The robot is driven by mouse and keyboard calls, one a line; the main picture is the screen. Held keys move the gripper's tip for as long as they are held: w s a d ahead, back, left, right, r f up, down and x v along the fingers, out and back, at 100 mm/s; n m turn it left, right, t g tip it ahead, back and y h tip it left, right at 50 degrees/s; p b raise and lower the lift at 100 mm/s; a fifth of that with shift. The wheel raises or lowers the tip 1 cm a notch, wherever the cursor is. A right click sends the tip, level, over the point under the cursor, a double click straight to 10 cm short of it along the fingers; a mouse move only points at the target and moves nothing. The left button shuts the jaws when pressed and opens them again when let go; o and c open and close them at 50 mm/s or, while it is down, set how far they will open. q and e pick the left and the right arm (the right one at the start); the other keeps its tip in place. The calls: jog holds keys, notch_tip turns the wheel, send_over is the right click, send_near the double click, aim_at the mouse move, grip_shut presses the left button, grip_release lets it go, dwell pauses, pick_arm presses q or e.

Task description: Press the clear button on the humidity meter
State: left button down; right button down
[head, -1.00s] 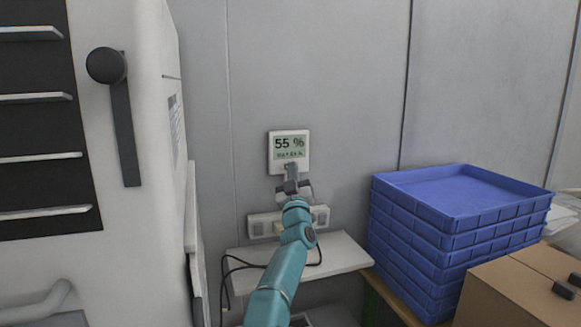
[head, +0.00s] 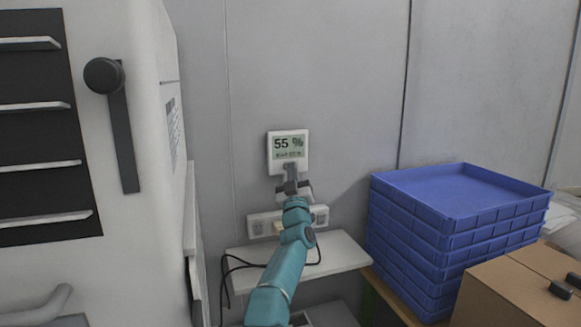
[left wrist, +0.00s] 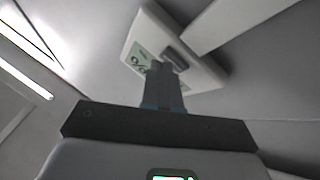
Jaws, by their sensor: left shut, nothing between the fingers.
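The humidity meter (head: 287,146) is a small white box on the grey wall, with a greenish screen reading 55 %. My left gripper (head: 290,170) is shut and empty, its fingertips at the lower middle edge of the meter in the head view. In the left wrist view the shut fingers (left wrist: 168,66) reach up to the meter (left wrist: 197,68), by a dark grey button (left wrist: 180,52) on its face. Whether the tips touch the button cannot be told. The fingers cover part of the meter's lower front. My right gripper is not in view.
A white shelf (head: 335,254) with a black cable and a socket strip (head: 262,224) sit below the meter. Stacked blue trays (head: 450,195) and a cardboard box (head: 505,295) stand at right. A white cabinet (head: 150,100) stands at left.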

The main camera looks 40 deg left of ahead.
pick_arm(q)
jog(key=shift+a+r+p, duration=0.15)
jog(key=shift+r+p, duration=0.15)
jog(key=shift+p, duration=0.15)
dwell(0.3)
dwell(0.3)
jog(key=shift+s+f+b, duration=0.2)
jog(key=shift+b, duration=0.8)
jog(key=shift+s+f+b, duration=0.1)
jog(key=shift+s+b, duration=0.2)
jog(key=shift+b, duration=0.7)
jog(key=d+b, duration=0.1)
jog(key=b, duration=0.1)
jog(key=shift+s+b, duration=0.25)
jog(key=shift+b, duration=0.05)
jog(key=shift+a, duration=0.1)
